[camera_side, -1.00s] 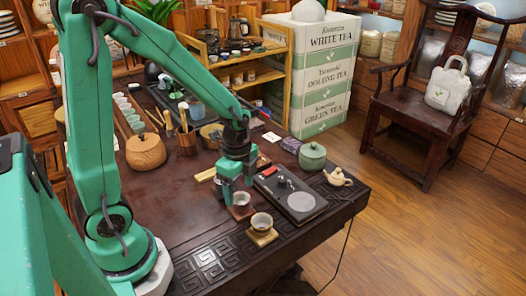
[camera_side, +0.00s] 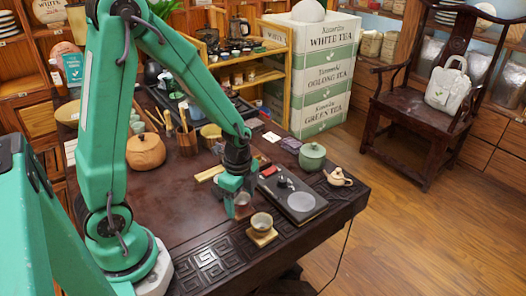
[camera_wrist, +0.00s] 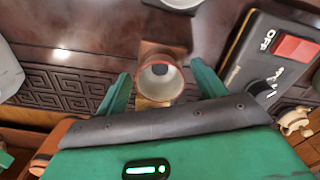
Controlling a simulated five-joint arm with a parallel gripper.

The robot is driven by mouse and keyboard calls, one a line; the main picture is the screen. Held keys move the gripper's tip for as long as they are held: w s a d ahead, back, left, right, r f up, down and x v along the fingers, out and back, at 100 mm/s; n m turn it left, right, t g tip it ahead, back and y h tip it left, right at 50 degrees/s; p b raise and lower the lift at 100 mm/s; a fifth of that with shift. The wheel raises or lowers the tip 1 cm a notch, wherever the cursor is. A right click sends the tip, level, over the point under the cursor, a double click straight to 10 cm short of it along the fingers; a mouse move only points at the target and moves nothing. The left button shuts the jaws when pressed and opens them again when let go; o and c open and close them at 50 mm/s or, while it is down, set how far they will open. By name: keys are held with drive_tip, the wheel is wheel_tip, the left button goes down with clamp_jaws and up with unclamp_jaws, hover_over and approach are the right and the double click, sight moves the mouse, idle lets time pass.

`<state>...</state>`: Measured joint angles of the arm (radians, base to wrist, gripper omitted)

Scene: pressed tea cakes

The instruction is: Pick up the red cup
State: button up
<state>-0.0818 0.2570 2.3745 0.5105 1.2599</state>
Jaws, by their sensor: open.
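The red cup (camera_wrist: 161,84) stands upright on a small brown coaster (camera_wrist: 160,50), its rim and empty inside facing the wrist camera. My gripper (camera_wrist: 162,82) is open, one finger on each side of the cup, with gaps visible between fingers and cup. In the side view my gripper (camera_side: 238,190) is low over the table at the red cup (camera_side: 242,201), which is partly hidden by the fingers.
A second, pale cup (camera_side: 261,221) on a light wooden coaster (camera_side: 264,239) stands close in front. A green lidded jar (camera_side: 312,156) and small teapot (camera_side: 339,178) are further right. Table left of my gripper is clear.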

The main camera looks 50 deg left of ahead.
drive_tip(key=c, duration=1.1)
drive_tip(key=shift+o, duration=0.2)
drive_tip(key=shift+r, duration=0.15)
drive_tip(key=shift+r, duration=2.05)
drive_tip(key=s+d+r, duration=0.5)
drive_tip(key=d+r, duration=0.1)
drive_tip(key=d, duration=0.4)
drive_tip(key=shift+d+r, duration=0.25)
drive_tip(key=shift+r, duration=0.05)
drive_tip(key=shift+s, duration=0.1)
